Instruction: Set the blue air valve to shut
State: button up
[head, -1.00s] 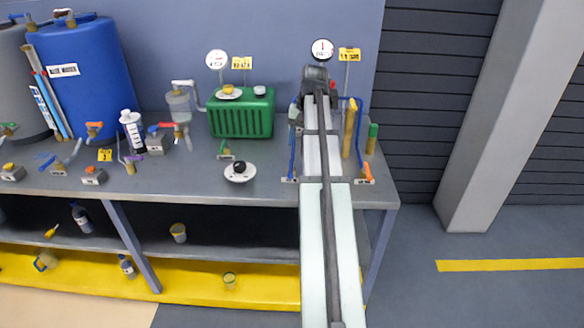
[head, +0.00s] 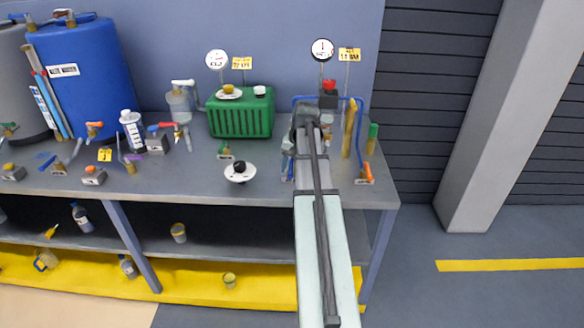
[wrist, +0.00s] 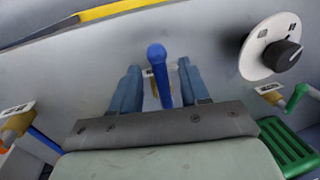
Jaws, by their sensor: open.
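The blue air valve (wrist: 158,75) shows in the wrist view as a blue lever with a rounded end, over a small pale label plate and a brass-coloured part. My gripper (wrist: 158,66) is open, with one blue-grey finger on each side of the lever. Gaps show between the lever and both fingers, and nothing is held. In the head view my arm and gripper cover most of the valve, at the right end of the bench. How far the fingers reach down along the lever is hard to tell.
A white dial with a black knob (wrist: 270,47) and a green-handled valve (wrist: 298,97) lie right of my gripper in the wrist view. An orange-handled valve (head: 366,173) with blue pipe stands at the bench's right end. A green ribbed box (head: 241,115) stands behind the dial.

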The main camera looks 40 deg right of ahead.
jog(key=shift+c, duration=0.3)
grip_shut()
dwell(0.4)
